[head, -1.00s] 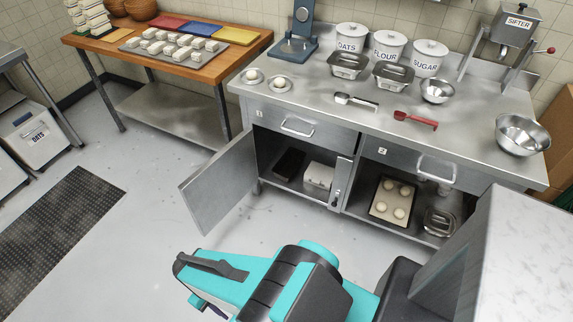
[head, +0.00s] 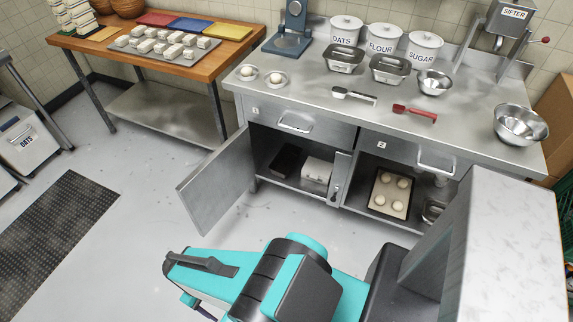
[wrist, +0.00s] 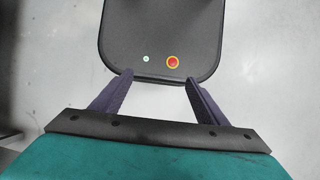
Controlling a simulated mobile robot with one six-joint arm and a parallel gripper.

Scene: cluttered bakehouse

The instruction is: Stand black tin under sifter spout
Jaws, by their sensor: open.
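The black tin (head: 286,161) is a dark, low, oblong shape inside the open left cupboard under the steel counter, beside a white box. The grey sifter (head: 509,32) stands at the back right of the counter, its label facing out and a red-knobbed crank at its side. The top of the frame cuts it off, and its spout is hard to make out. My gripper (wrist: 158,78) is open and empty in the wrist view, over my own base and the grey floor. It is well away from the tin and the counter.
The open cupboard door (head: 216,180) juts out at the left of the opening. The counter (head: 385,125) bears metal pans (head: 390,69), bowls (head: 520,124) and scoops (head: 414,112). A tray of dough (head: 389,193) lies in the right cupboard. Floor before the cupboards is clear.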

